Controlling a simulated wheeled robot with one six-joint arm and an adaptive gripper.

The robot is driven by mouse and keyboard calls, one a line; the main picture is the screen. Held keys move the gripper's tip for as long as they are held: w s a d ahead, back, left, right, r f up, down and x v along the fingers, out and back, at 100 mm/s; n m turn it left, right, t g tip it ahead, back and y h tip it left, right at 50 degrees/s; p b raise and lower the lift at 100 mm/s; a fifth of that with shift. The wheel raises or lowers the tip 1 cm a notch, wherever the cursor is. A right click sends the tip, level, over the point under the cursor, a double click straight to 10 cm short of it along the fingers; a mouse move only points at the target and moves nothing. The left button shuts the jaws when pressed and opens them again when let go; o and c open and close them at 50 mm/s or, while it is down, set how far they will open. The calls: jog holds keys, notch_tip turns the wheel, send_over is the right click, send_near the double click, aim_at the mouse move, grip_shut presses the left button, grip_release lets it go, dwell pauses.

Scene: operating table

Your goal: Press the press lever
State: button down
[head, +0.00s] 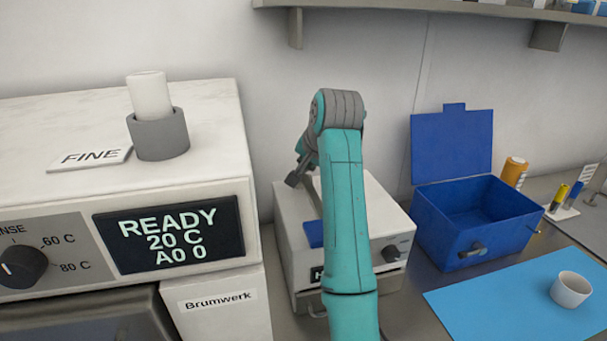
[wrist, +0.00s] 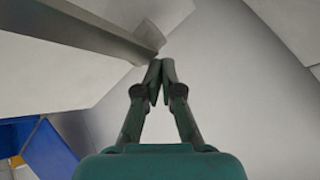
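The press is a white box-shaped unit (head: 287,232) with a dark knob (head: 391,252), behind my teal arm in the head view. A grey bar, which looks like the press lever (head: 313,187), rises from its top and is partly hidden by my arm. In the wrist view the lever (wrist: 112,32) runs in from the upper left, and its end lies just beyond and left of my fingertips. My gripper (wrist: 155,74) has its fingertips together with nothing visible between them. I cannot tell whether it touches the lever.
A large white machine (head: 215,110) with a READY display stands to the left, holding a white cup (head: 150,95) in a grey ring. An open blue box (head: 460,240) stands right of the press. A blue mat (head: 500,305) with a white cup (head: 571,289) lies front right. A shelf (head: 450,8) hangs above.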

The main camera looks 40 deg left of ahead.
jog(key=shift+s+a+f, duration=0.1)
jog(key=shift+s+f, duration=0.05)
jog(key=shift+f, duration=0.4)
jog(key=shift+s+f, duration=0.1)
jog(key=shift+f, duration=0.45)
jog(key=shift+w+f, duration=0.1)
jog(key=shift+f, duration=0.15)
jog(key=shift+r, duration=0.1)
jog(key=shift+w+r, duration=0.15)
jog(key=shift+r, duration=0.5)
jog(key=shift+w+r, duration=0.1)
jog(key=shift+r, duration=1.05)
jog(key=shift+r, duration=0.1)
jog(key=shift+w+a+r, duration=0.1)
jog(key=shift+r, duration=1.1)
jog(key=shift+w+a+r, duration=0.1)
jog(key=shift+r, duration=1.1)
